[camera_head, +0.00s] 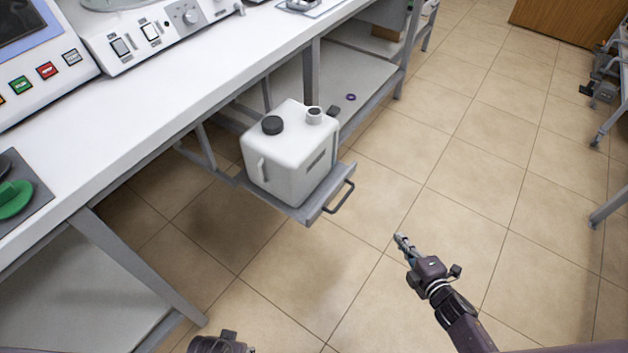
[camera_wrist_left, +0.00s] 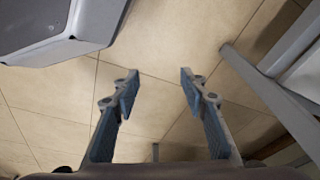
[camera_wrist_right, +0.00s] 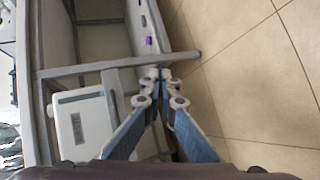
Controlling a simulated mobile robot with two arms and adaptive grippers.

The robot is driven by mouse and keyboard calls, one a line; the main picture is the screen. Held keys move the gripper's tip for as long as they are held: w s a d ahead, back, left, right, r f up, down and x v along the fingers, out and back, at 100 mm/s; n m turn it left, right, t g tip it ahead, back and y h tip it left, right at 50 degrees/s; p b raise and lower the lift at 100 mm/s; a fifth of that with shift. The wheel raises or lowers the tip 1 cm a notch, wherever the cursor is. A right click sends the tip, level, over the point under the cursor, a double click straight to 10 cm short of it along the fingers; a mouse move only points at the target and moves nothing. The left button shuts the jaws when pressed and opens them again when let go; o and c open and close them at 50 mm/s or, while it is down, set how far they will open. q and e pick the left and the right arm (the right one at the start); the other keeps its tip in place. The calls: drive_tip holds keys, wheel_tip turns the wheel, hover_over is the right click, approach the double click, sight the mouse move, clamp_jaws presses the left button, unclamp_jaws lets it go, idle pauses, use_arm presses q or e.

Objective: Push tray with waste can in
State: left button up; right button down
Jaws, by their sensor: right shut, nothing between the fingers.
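The white waste can (camera_head: 289,155) stands upright on a grey pull-out tray (camera_head: 306,211) that juts out from under the white bench. The can has a dark cap, an open neck and a side handle. The tray has a dark handle (camera_head: 341,197) on its front edge. My right gripper (camera_head: 400,240) is shut and empty, in front of the tray and apart from its handle. In the right wrist view the can (camera_wrist_right: 84,128) shows beyond the fingers at left. My left gripper (camera_wrist_left: 158,75) is open and empty above the floor in the left wrist view.
The bench top (camera_head: 205,85) carries instruments and a panel with coloured buttons. Bench legs (camera_head: 140,265) stand left of the tray. A lower shelf (camera_head: 355,85) with a small purple ring lies behind it.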

sight(303, 163)
drive_tip(key=w+a+r+n+t+y+b, duration=0.1)
drive_tip(key=w+a+r+n+y+b, duration=0.3)
drive_tip(key=r+n, duration=0.35)
drive_tip(key=s+a+r+n+g+y+b, duration=0.1)
drive_tip(key=a+r+n+g+y+b, duration=0.25)
drive_tip(key=r+n, duration=0.5)
drive_tip(key=s+a+r+n+y+b, duration=0.2)
drive_tip(key=a+r+n+y, duration=0.3)
drive_tip(key=n, duration=0.6)
drive_tip(key=shift+h, duration=0.75)
drive_tip(key=x, duration=1.3)
drive_tip(key=shift+s+a+r+p, duration=0.25)
drive_tip(key=shift+a+r+p, duration=0.05)
drive_tip(key=shift+p, duration=0.1)
drive_tip(key=shift+x, duration=0.8)
use_arm(q)
drive_tip(key=w+r+t, duration=0.1)
drive_tip(key=w+r, duration=0.2)
drive_tip(key=r, duration=0.9)
drive_tip(key=shift+w+r, duration=0.2)
drive_tip(key=shift+w, duration=0.05)
